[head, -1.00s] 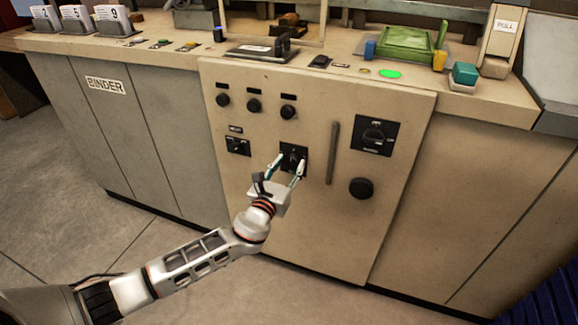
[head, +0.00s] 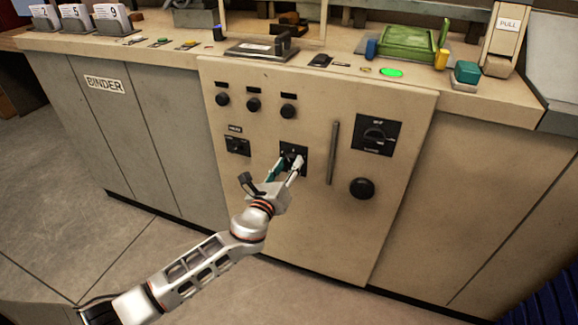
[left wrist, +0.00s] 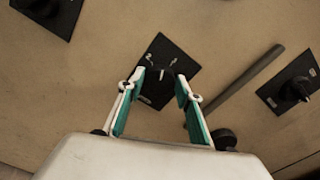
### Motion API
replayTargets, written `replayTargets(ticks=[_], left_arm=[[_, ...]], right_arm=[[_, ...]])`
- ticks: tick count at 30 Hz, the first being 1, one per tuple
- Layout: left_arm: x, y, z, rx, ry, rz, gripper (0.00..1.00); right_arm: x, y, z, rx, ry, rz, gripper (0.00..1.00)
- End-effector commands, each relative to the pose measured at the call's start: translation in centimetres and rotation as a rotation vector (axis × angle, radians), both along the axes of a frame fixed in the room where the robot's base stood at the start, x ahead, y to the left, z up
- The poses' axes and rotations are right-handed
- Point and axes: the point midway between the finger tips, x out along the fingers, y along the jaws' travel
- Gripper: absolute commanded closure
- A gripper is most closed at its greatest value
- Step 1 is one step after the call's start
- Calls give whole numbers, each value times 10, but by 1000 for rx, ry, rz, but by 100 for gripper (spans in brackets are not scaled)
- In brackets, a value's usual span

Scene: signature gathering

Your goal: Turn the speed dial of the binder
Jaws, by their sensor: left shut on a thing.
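The binder (head: 220,182) is a beige cabinet with a front panel of knobs and dials. A black dial on a square black plate (head: 303,150) sits in the panel's middle, partly hidden by my fingers. My left gripper (head: 291,163) is shut on this dial, one finger on each side. In the left wrist view the dial (left wrist: 160,74) shows between the teal-lined fingertips of my left gripper (left wrist: 162,82), with a pale mark on it and small numerals on its plate. My right gripper is not in view.
A vertical handle (head: 333,153) stands right of the dial, with a larger dial plate (head: 377,134) and a round black knob (head: 361,188) beyond. A smaller dial (head: 237,146) is to the left; three knobs (head: 253,105) are above. A green tray (head: 408,45) rests on top.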

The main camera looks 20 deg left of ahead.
Motion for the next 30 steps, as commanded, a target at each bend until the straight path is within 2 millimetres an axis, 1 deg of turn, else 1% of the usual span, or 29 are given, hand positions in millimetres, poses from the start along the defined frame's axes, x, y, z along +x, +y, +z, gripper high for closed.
replayTargets(ticks=[1,6,15,22,30], left_arm=[[-1,0,-3,-48,5,1,87],[-1,1,-4,-209,11,1,87],[-1,1,-4,-447,19,0,87],[0,2,-3,-563,20,0,87],[0,1,-3,-623,23,-1,87]], right_arm=[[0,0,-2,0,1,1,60],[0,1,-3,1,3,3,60],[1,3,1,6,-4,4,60],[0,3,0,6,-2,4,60],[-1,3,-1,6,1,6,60]])
